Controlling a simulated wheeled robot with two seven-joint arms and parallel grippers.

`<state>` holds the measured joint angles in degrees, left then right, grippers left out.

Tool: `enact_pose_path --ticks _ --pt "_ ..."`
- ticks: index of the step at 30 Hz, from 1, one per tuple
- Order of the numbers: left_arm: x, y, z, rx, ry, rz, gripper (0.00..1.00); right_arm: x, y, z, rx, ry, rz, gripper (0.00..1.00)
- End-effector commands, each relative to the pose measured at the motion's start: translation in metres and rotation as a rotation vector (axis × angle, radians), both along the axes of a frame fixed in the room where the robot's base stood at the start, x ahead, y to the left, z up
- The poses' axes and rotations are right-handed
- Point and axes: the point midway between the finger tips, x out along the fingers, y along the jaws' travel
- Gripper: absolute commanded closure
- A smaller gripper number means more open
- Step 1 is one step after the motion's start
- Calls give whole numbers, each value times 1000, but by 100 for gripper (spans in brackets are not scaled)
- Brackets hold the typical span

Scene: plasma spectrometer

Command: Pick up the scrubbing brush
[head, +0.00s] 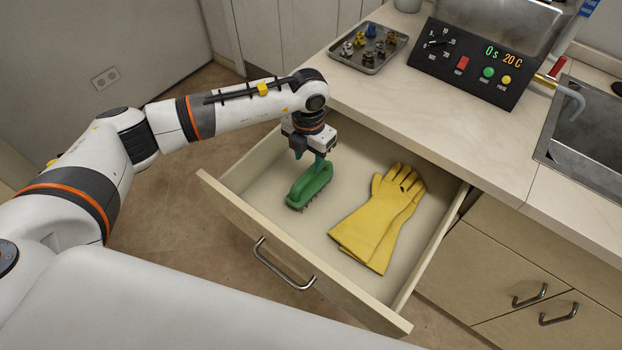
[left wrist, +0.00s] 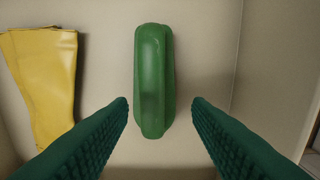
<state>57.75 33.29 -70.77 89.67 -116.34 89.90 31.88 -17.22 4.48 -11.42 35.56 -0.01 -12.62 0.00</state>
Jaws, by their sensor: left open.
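The green scrubbing brush (head: 309,186) lies in the open drawer, left of the yellow gloves, bristles down. My left gripper (head: 311,160) is over the drawer, directly above the far end of the brush. In the left wrist view the brush (left wrist: 154,80) stands lengthwise in the middle of the picture, its near end between the two open green fingers (left wrist: 159,103). A gap shows on each side, and the fingers hold nothing. My right gripper is not in view.
The yellow gloves (head: 381,217) lie in the drawer (head: 282,235), right of the brush. The drawer walls surround both. The counter (head: 440,120) above carries a tray (head: 367,62) of small parts and a control panel (head: 473,64). A sink (head: 590,125) is at right.

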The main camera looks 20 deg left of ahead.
Motion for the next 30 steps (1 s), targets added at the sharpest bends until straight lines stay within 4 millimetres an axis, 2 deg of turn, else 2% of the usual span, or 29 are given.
enact_pose_path --ticks 5,13,22,30 --pt "-3 -2 -13 0 3 0 55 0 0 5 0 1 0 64" --pt "-7 -6 -51 0 2 1 55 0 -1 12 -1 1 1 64" --pt "-7 -6 -56 -1 0 -1 55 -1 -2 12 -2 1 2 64" --pt "-7 -6 -56 -2 1 0 99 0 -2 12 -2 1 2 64"
